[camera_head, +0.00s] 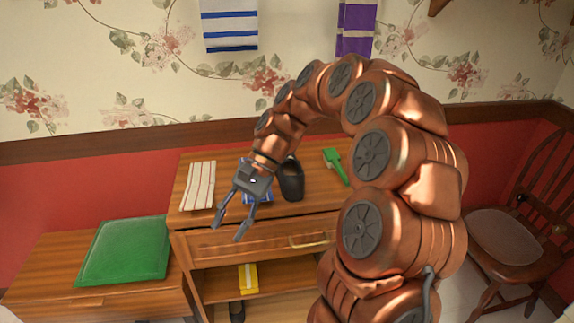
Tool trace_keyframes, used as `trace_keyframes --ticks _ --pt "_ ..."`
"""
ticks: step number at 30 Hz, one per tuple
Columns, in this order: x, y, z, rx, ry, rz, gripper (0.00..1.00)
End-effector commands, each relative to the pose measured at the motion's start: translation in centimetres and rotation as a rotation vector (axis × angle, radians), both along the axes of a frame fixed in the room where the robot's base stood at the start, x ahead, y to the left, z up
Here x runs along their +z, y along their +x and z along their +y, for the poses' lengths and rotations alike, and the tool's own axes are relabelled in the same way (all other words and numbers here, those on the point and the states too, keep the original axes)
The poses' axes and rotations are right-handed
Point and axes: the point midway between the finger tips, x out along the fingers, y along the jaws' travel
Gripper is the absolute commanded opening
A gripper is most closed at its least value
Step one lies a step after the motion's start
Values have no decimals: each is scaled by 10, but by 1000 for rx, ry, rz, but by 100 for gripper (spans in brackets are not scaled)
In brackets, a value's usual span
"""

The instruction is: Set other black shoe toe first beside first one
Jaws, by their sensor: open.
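One black shoe (291,180) sits on the top of the wooden cabinet (190,215), right of my gripper. Another dark shoe (237,311) shows partly at the bottom of the cabinet, below the yellow item; the rest of it is hidden. My gripper (229,231) is open with nothing between its fingers. It points down and to the left, in front of the cabinet's top front edge and left of the upper shoe.
On the cabinet top are a striped cloth (200,184), a blue item (247,197) partly hidden by my gripper, and a green brush (336,166). A yellow item (248,279) lies on the shelf. A green cushion (125,250) lies left; a wooden chair (510,230) stands right.

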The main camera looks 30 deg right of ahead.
Motion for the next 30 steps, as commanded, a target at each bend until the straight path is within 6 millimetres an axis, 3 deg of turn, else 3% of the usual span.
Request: trace_keyframes --ticks 6,14,19,24,30 --pt "13 53 -55 -230 122 95 42" --pt "8 94 -142 -506 252 215 42" --pt "-4 103 -209 -688 321 293 42" --pt "-19 98 -265 -835 369 360 42" --pt "-31 90 -301 -932 396 402 42"
